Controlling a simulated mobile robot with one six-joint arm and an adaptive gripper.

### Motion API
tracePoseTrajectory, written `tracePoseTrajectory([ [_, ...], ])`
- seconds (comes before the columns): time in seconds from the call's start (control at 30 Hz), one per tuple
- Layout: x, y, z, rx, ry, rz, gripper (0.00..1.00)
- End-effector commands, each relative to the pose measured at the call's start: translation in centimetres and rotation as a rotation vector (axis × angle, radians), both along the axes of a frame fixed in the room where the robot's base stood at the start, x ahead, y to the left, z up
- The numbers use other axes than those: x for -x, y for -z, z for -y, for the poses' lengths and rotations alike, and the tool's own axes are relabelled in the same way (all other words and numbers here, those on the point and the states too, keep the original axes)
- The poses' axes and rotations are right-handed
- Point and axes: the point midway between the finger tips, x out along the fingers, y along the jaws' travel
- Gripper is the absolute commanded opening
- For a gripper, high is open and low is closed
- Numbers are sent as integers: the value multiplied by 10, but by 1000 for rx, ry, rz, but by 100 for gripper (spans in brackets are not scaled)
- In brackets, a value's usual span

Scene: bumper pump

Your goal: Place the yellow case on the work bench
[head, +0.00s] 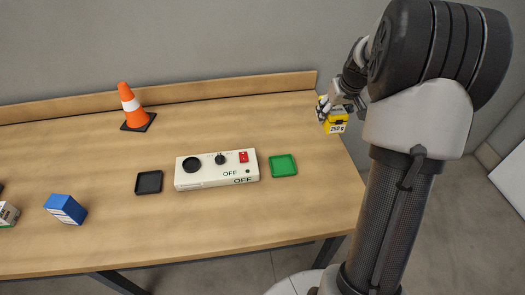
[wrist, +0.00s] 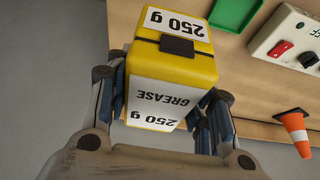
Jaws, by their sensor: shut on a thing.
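The yellow case (head: 334,118) is a small box with white labels. In the wrist view the case (wrist: 178,62) shows the words "GREASE" and "250 g". My gripper (head: 338,103) is shut on it, with one finger on each side in the wrist view (wrist: 165,105). In the head view the case is at the right end of the wooden work bench (head: 240,115), beside its right edge. The case appears held up, with grey floor around part of it in the wrist view. Its exact height cannot be told.
A white control box (head: 217,170) marked OFF stands mid-bench, between a black tray (head: 149,182) and a green tray (head: 283,166). An orange cone (head: 131,105) stands at the back left. A blue box (head: 66,209) lies at the left.

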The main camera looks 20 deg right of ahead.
Motion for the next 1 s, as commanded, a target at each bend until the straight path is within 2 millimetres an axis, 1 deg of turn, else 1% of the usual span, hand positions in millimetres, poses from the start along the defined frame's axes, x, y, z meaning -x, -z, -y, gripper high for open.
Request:
tracePoseTrajectory([
  [0.07,0,1,0,0,0,1,17],
  [0.17,0,13,-1,-2,1,-1,17],
  [0.27,1,38,-1,-3,0,-3,17],
  [0.5,0,104,-2,-2,1,-3,17],
  [0.6,0,129,-2,-2,1,-3,17],
  [0.7,0,146,-2,0,0,-2,17],
  [0.8,0,155,-1,1,1,1,17],
  [0.93,0,162,-1,0,0,0,17],
  [1.0,0,170,-1,0,0,-1,17],
])
